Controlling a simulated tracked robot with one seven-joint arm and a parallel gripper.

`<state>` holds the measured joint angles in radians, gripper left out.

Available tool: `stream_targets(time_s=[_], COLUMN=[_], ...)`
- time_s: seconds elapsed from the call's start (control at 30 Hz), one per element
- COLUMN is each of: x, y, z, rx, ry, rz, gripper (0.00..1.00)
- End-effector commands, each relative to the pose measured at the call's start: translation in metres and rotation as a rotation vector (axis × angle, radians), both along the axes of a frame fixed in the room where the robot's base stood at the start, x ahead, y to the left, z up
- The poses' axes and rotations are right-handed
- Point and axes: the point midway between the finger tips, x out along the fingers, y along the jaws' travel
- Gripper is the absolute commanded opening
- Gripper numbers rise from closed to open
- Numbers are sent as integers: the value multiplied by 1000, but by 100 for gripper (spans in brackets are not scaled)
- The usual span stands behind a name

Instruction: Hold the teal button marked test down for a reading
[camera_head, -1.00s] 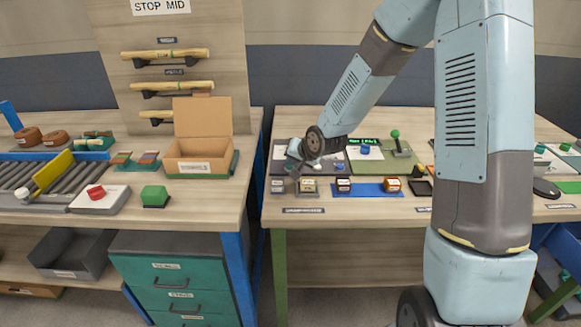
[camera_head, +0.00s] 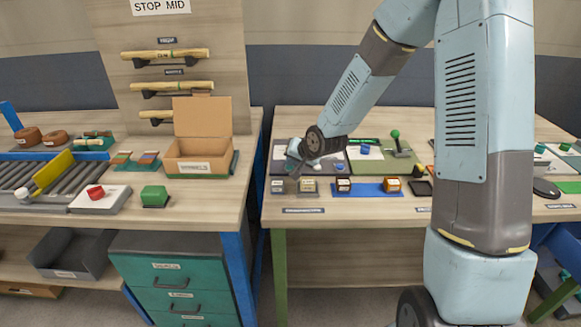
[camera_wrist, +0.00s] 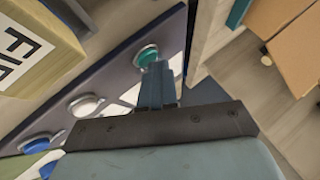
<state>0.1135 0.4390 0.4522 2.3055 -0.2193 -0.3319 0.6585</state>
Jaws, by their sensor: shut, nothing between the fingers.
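The teal button (camera_wrist: 147,57) sits in a pale round collar on a dark panel (camera_wrist: 118,72) in the wrist view. My gripper (camera_wrist: 157,68) is shut and empty, its fingertips overlapping the near edge of the teal button in that view. Whether they touch it or press it down I cannot tell. In the head view my gripper (camera_head: 294,170) is low over the left part of the right-hand bench, and the teal button is not clearly visible there. I cannot read a test mark on it.
A white button (camera_wrist: 87,105) and a blue button (camera_wrist: 42,143) lie in line on the panel. A labelled block (camera_wrist: 32,45) stands close to my gripper.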

Motion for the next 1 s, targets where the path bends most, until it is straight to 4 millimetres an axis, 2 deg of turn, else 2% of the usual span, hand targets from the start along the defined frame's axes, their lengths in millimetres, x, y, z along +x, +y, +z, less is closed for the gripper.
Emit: stream_targets(time_s=[0.47,1.0], x=[0,0], y=[0,0], z=[0,16], rx=[0,0], ry=[0,0], rz=[0,0], gripper=[0,0])
